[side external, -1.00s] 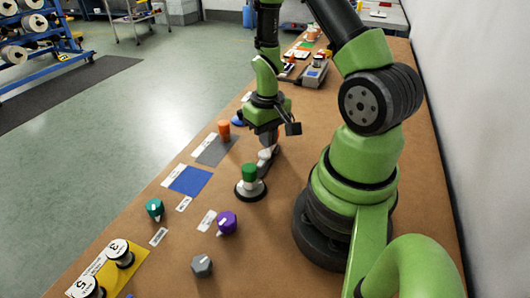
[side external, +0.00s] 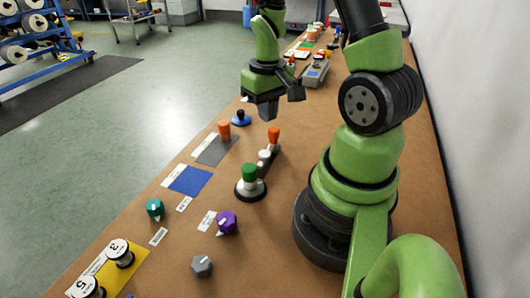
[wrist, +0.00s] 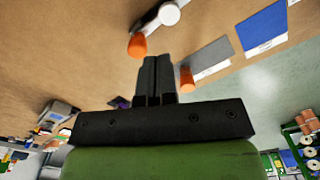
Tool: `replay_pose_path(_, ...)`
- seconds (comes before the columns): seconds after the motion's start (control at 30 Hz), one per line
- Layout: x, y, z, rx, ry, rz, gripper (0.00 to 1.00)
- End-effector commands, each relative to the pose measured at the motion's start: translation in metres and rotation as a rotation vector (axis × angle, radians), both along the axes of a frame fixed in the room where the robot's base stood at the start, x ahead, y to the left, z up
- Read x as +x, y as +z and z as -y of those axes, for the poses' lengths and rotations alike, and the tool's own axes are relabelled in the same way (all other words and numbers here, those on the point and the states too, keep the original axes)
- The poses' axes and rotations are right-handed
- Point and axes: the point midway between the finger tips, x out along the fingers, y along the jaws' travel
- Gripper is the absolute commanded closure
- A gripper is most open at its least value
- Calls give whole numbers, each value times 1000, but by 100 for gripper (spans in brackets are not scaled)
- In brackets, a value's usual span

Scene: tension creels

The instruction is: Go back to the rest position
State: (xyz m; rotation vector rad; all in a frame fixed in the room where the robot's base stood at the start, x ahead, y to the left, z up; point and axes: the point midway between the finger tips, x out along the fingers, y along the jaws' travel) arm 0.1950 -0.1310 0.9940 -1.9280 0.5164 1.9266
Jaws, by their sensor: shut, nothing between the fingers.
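My gripper (side external: 267,108) is in the air above the brown table (side external: 310,130), beyond the dark fixture. Its fingers are shut with nothing between them. In the wrist view the gripper (wrist: 157,60) points over the table, its closed fingers together. The dark fixture (side external: 264,159) carries an orange-topped peg (side external: 274,135), a white knob (side external: 264,155) and a green knob (side external: 249,172). My gripper is apart from all of these. The orange peg top also shows in the wrist view (wrist: 137,45).
Teal (side external: 155,209), purple (side external: 227,222) and grey (side external: 202,265) knobs are in front. A blue-based black knob (side external: 241,119) stands near the left edge. A wall lies to the right.

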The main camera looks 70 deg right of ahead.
Motion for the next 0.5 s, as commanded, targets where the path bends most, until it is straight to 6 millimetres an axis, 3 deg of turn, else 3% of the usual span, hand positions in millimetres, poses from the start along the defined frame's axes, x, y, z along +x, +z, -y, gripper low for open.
replay_pose_path(0.4,0,1,0,0,0,1,100)
replay_pose_path(0.5,4,10,-4,-10,4,20,100)
